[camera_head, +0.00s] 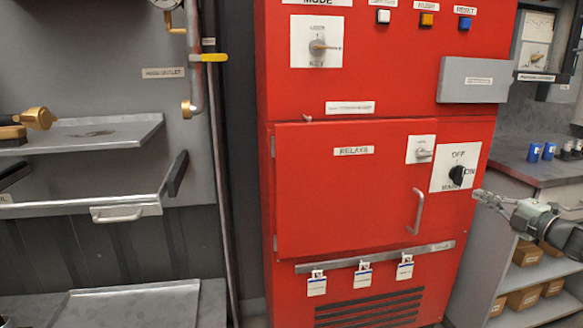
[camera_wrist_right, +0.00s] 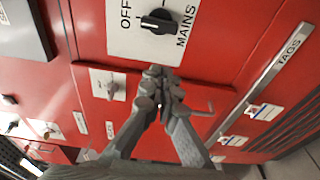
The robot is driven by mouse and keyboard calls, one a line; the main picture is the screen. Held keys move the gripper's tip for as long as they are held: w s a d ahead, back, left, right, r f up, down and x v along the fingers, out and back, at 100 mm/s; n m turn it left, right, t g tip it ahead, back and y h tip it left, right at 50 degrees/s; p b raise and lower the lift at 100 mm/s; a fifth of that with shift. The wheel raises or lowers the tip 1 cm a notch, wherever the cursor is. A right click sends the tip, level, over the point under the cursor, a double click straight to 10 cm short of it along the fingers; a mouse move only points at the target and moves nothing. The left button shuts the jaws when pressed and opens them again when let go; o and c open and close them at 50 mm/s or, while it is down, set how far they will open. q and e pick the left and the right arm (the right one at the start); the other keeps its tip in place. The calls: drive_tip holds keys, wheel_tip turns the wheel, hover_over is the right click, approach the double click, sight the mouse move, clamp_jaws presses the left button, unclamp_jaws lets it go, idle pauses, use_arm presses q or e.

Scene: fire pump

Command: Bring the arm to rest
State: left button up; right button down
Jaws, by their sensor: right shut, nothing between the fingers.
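My right gripper (camera_head: 482,195) comes in from the right edge in the head view, in front of the right side of the red cabinet (camera_head: 385,95). Its fingers are shut together with nothing between them. The fingertips are just below and right of the black mains knob (camera_head: 457,175) on its white plate. In the right wrist view the shut fingers (camera_wrist_right: 160,78) lie just below the mains knob (camera_wrist_right: 158,21), and a gap to it seems to show. My left gripper is in neither view.
The closed relays door (camera_head: 340,195) has a bar handle (camera_head: 418,212) left of my right gripper. A tag rail (camera_head: 375,258) is below it. A counter (camera_head: 525,160) with blue cups and shelves of boxes (camera_head: 525,254) stand at right. A grey shelf (camera_head: 90,133) is at left.

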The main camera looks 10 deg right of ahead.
drive_tip(key=a+f+m+g+h, duration=0.15)
drive_tip(key=a+f+m, duration=0.25)
drive_tip(key=a+f, duration=0.9)
drive_tip(key=s+a+f+m+g+h+p, duration=0.25)
drive_tip(key=s+a+f+m, duration=0.4)
drive_tip(key=a+f, duration=0.55)
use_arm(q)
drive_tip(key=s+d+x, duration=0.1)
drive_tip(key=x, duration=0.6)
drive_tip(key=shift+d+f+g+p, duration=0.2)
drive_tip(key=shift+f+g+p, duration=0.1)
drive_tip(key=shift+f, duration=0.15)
use_arm(e)
drive_tip(key=s+a+f+m+g, duration=0.2)
drive_tip(key=s+a+f+g, duration=0.1)
drive_tip(key=s, duration=0.7)
drive_tip(key=s+a+f+m+g, duration=0.3)
drive_tip(key=s+f+g, duration=0.1)
drive_tip(key=s, duration=0.7)
drive_tip(key=s+a+f+m+g, duration=0.3)
drive_tip(key=s+a, duration=0.1)
drive_tip(key=s, duration=0.7)
drive_tip(key=shift+f+g+h, duration=0.3)
drive_tip(key=shift+h, duration=0.1)
drive_tip(key=shift+s, duration=0.1)
